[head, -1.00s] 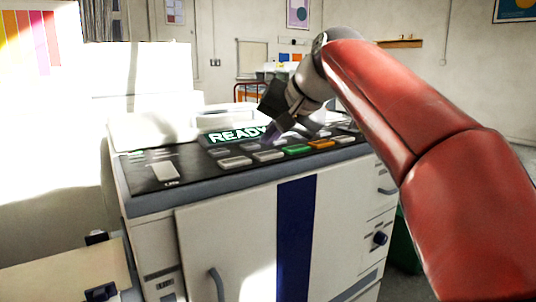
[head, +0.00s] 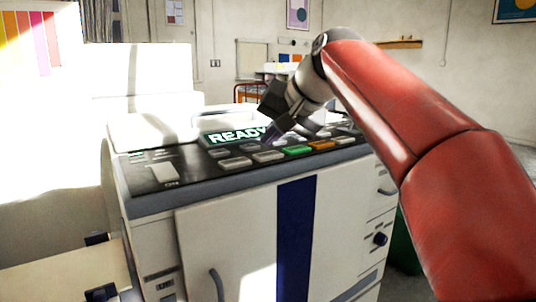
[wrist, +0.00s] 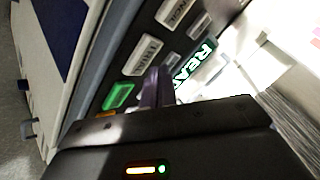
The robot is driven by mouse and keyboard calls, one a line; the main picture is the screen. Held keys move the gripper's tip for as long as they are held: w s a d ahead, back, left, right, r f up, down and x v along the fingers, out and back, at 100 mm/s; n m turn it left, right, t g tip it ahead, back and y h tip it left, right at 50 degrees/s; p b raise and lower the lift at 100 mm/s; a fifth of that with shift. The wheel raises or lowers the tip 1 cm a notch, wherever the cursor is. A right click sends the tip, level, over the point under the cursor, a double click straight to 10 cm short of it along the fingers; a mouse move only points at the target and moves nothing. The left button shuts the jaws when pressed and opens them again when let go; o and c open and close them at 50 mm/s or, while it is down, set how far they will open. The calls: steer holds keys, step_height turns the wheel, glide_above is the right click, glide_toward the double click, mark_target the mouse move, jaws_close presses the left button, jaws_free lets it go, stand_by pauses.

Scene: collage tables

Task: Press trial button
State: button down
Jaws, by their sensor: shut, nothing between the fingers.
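The copier-like machine (head: 225,235) has a dark control panel (head: 135,170) with a lit READY display (head: 235,136). Along the panel's front edge are a grey key (head: 235,163), a second grey key (head: 268,156), a green key (head: 298,150) and an orange key (head: 320,145). In the wrist view, the grey key beside the green one (wrist: 143,55) carries lettering too small to read surely, so I cannot tell which is trial. My gripper (head: 271,136) is shut and empty, its tips low over the panel just behind that grey key. Whether they touch the panel is unclear.
A pale rocker switch (head: 165,172) lies at the panel's left. A raised white cover (head: 150,128) stands behind the panel. A pale tray (head: 60,280) juts out at lower left.

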mark_target(272, 155)
steer(key=shift+f, duration=0.2)
stand_by(0.5)
steer(key=shift+f, duration=0.25)
steer(key=shift+f+b, duration=0.4)
steer(key=shift+b, duration=0.1)
stand_by(0.4)
stand_by(0.3)
steer(key=shift+r+p, duration=0.85)
steer(key=shift+p, duration=0.05)
step_height(272, 155, up, 3)
steer(key=p, duration=0.3)
steer(key=shift+r, duration=1)
